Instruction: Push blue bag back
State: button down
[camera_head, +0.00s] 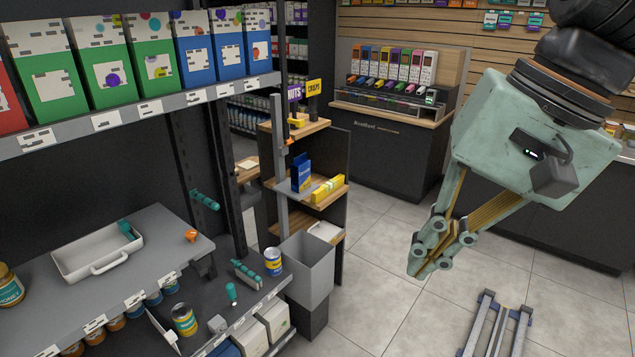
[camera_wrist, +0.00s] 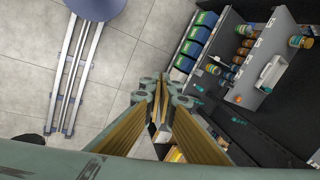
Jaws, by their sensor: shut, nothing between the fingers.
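A small blue bag or packet (camera_head: 301,174) stands upright on a wooden-edged shelf of the narrow rack in the middle of the head view, left of a yellow box (camera_head: 328,190). Several larger blue packages (camera_head: 196,50) stand in a row on the upper left shelf; I cannot tell from their look whether they are bags or boxes. My gripper (camera_head: 418,272) hangs in free air over the floor, right of the rack, with its fingers shut and empty. It also shows in the wrist view (camera_wrist: 165,92). It is apart from all of the blue packages.
Rails (camera_head: 497,326) lie on the floor at the bottom right. A dark counter (camera_head: 385,150) stands behind. Open tiled floor lies between.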

aim_at(304, 184)
jog(key=w+a+f+m+y+b, duration=0.1)
jog(key=w+a+f+m+y, duration=0.3)
jog(key=w, duration=0.8)
jog(key=w+a+f+m+y, duration=0.1)
jog(key=w+a+m+y, duration=0.1)
jog(key=w+a, duration=0.75)
jog(key=w+a+f+m+y+b, duration=0.1)
jog(key=w+a+f+m+y, duration=0.2)
jog(key=w, duration=1.2)
jog(key=w+d+f+m+t+y, duration=0.1)
jog(key=w+f+m+t, duration=0.3)
jog(key=w+f, duration=0.9)
jog(key=w+d+f+m+t+y+b, duration=0.1)
jog(key=w+d+f+m+t, duration=0.3)
jog(key=w+f+m, duration=0.4)
jog(key=w+f, duration=0.5)
jog(key=w, duration=0.4)
jog(key=shift+w+d+f+m+t+y, duration=0.15)
jog(key=shift+w+f+m+t+y, duration=0.1)
jog(key=shift+m+t+y, duration=0.05)
jog(key=b+x, duration=0.2)
jog(key=x, duration=1.1)
jog(key=shift+w+a, duration=0.25)
jog(key=shift+a, duration=0.2)
jog(key=b+x, duration=0.2)
jog(key=x, duration=0.6)
